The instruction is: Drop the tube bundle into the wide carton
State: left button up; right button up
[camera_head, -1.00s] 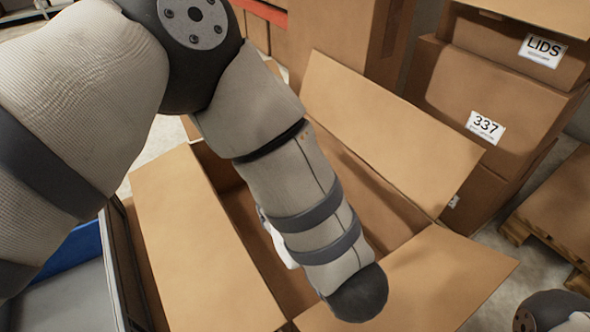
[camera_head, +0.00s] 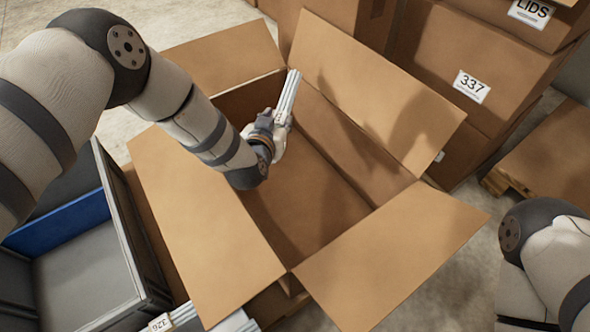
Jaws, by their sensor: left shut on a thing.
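The wide carton (camera_head: 318,190) stands open in the middle of the head view, its flaps folded outward. Its floor looks bare where I can see it. My left arm reaches in from the left over the near-left flap. My left gripper (camera_head: 279,122) is shut on the tube bundle (camera_head: 290,94), a bunch of thin pale tubes, and holds it over the carton's opening. The bundle is tilted, its upper end pointing toward the far flap. The gripper partly hides its lower end. My right arm shows at the lower right, but its gripper is out of view.
A grey bin (camera_head: 85,285) with a blue divider (camera_head: 62,238) stands at the left. Stacked boxes labelled 337 (camera_head: 470,86) and LIDS (camera_head: 531,12) stand behind at the right, near a wooden pallet (camera_head: 512,181). More pale tubes (camera_head: 236,322) show at the bottom edge.

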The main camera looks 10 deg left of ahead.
pick_arm(q)
notch_tip(320, 180, down, 4)
jog(key=shift+r+b, duration=0.15)
jog(key=shift+b, duration=1)
jog(key=shift+r, duration=0.2)
jog(key=o, duration=1.3)
jog(key=v, duration=1.2)
